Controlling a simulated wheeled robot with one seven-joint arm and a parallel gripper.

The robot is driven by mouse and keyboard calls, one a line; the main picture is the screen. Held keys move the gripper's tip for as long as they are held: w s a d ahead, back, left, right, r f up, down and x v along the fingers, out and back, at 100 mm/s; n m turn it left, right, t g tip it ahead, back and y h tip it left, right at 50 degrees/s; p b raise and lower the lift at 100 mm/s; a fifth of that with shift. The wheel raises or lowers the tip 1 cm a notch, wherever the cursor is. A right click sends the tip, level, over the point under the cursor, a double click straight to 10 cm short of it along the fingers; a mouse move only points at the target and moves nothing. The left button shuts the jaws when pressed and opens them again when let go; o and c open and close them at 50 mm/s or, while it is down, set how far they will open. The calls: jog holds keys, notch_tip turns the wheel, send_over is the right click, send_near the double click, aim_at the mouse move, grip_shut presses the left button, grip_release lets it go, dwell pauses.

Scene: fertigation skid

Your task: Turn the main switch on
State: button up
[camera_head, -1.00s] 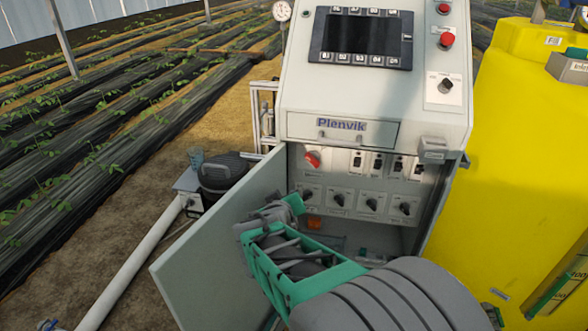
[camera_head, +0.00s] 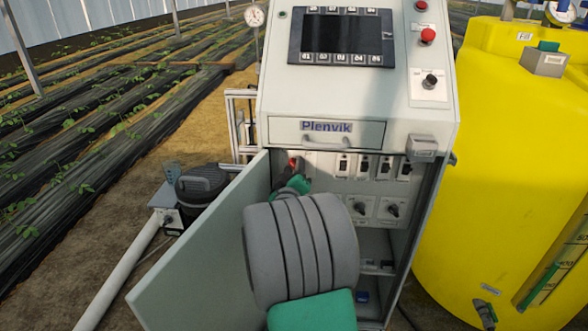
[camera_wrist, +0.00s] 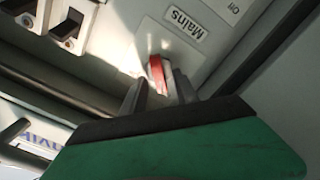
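The main switch is a red knob (camera_wrist: 157,74) beside a "Mains" label (camera_wrist: 186,24) in the wrist view. In the head view the red knob (camera_head: 295,164) shows at the upper left inside the open cabinet, partly covered by my gripper (camera_head: 290,183). In the wrist view the dark fingertips of my gripper (camera_wrist: 160,90) are at the knob, one on each side of its red handle. I cannot tell whether they press on it.
The cabinet door (camera_head: 205,250) hangs open on the left. Several black switches (camera_head: 363,166) and rotary knobs (camera_head: 393,209) are to the right on the same panel. A drawer with handle (camera_head: 326,141) is just above. A yellow tank (camera_head: 500,160) stands on the right.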

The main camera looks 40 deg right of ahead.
jog(key=shift+c, duration=0.3)
grip_shut()
jog(key=shift+f+m+b, duration=0.15)
jog(key=shift+m+b, duration=0.15)
jog(key=shift+b, duration=0.2)
jog(key=m+b, duration=0.5)
jog(key=b, duration=0.3)
jog(key=m+b, duration=0.6)
jog(key=b, duration=0.2)
jog(key=s+m+b, duration=0.1)
jog(key=m+b, duration=0.5)
jog(key=b, duration=0.2)
jog(key=shift+d+b, duration=0.3)
jog(key=shift+d, duration=0.05)
jog(key=shift+m, duration=0.3)
